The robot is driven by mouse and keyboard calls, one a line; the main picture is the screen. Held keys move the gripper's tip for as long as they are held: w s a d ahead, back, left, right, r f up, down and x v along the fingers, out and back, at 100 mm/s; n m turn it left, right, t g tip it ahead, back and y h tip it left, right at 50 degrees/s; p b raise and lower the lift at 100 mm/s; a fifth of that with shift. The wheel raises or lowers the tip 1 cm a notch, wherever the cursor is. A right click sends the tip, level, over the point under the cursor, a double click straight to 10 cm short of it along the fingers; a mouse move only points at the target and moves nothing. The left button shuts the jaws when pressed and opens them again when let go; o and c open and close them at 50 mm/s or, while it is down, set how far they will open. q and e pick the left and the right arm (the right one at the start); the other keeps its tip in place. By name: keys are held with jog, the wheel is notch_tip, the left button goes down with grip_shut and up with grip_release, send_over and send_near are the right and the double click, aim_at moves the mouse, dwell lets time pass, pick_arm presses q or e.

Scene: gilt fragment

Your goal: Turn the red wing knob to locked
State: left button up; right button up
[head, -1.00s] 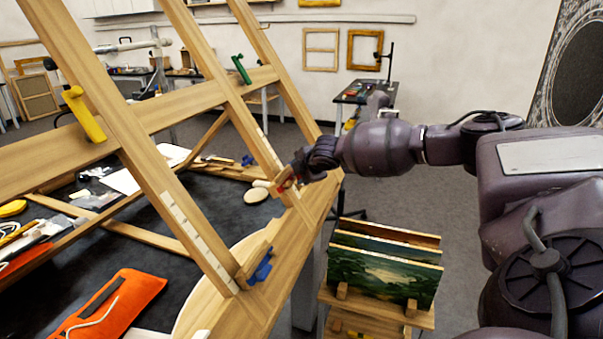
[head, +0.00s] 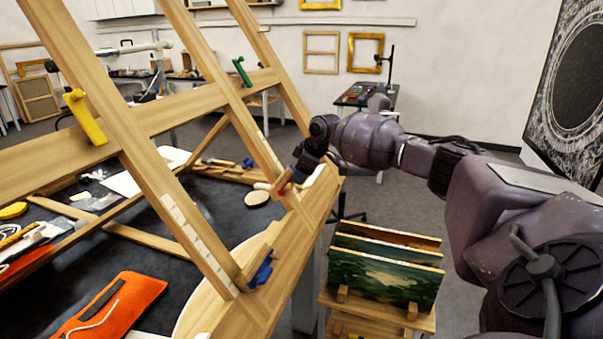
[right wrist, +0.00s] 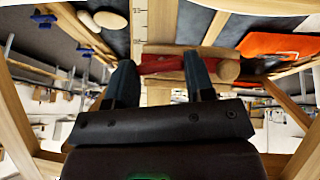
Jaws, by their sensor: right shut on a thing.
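The red wing knob (head: 284,182) sits on the lower right part of the wooden easel frame (head: 215,258). My right gripper (head: 296,175) reaches it from the right and is shut on it; the gripper partly hides it in the head view. In the right wrist view the red knob (right wrist: 163,64) lies between the two dark fingers (right wrist: 160,82), with a wooden piece behind it and a rounded wooden end to its right. A marked scale strip runs beside it. My left gripper is in neither view.
A blue knob (head: 262,271), a yellow knob (head: 84,117) and a green knob (head: 241,71) sit on the same frame. An orange pouch (head: 112,307) lies on the black table at lower left. Landscape paintings (head: 385,265) stand in a wooden rack below my right arm.

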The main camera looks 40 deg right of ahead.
jog(key=shift+d+m+g+y, duration=0.1)
jog(key=shift+m+g+y, duration=0.2)
jog(key=shift+m+y, duration=0.35)
jog(key=shift+m, duration=0.25)
jog(key=o, duration=0.9)
jog(key=b+v, duration=0.1)
jog(key=v, duration=0.9)
jog(key=shift+s+r+b, duration=0.1)
jog(key=shift+r+b, duration=0.2)
jog(key=shift+r, duration=0.1)
